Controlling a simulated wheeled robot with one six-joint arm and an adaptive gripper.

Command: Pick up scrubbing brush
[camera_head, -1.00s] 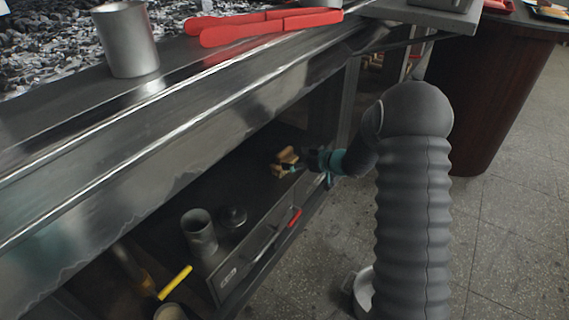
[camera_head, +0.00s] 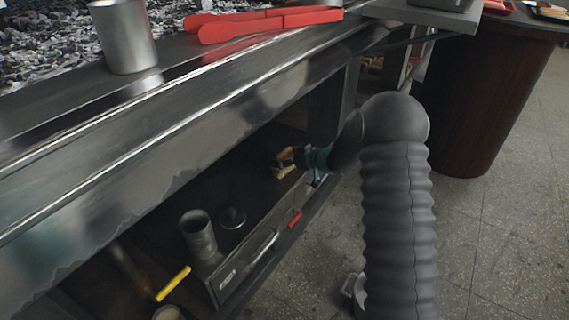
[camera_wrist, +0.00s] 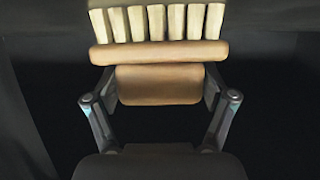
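The scrubbing brush (camera_head: 285,171) is tan wood with a row of pale bristle blocks. In the wrist view the brush (camera_wrist: 160,55) lies straight ahead, bristles toward the top of the picture. Its brown block is between the two fingers of my gripper (camera_wrist: 160,85), one on each side.
A metal cup (camera_head: 198,235) and a round dark lid (camera_head: 233,217) are on the shelf nearby. The counter edge (camera_head: 200,110) overhangs. Red tongs (camera_head: 262,22) lie on top.

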